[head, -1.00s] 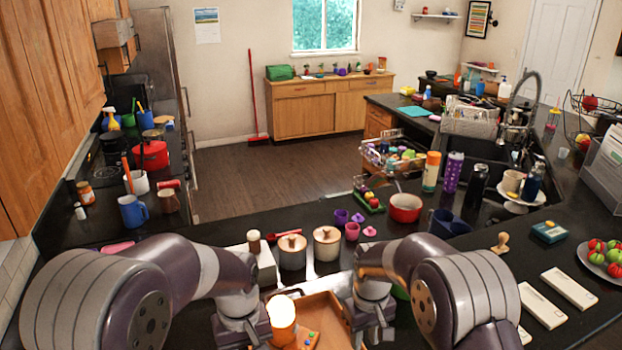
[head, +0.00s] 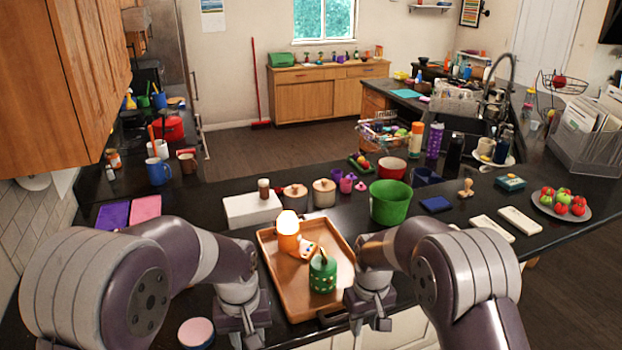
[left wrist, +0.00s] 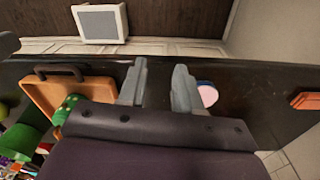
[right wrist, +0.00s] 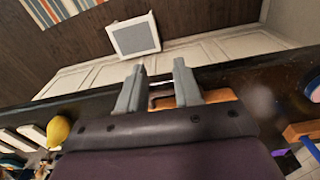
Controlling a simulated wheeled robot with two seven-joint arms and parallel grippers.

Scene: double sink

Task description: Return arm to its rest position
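My left gripper (head: 243,334) hangs low at the left front corner of the wooden tray. Its two fingers show apart with nothing between them in the left wrist view (left wrist: 158,88). My right gripper (head: 370,322) hangs low at the tray's right front corner. Its fingers are also apart and empty in the right wrist view (right wrist: 157,88). Both arms are bent, with their forearms showing at the lower left and lower right of the head view.
The wooden tray (head: 280,296) holds a lit orange lamp (head: 287,238) and a green pot-like thing (head: 322,275). A green bucket (head: 390,203) stands behind my right arm. A round pink-topped container (head: 196,331) is left of my left gripper. Wall cabinets (head: 60,75) hang at the left.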

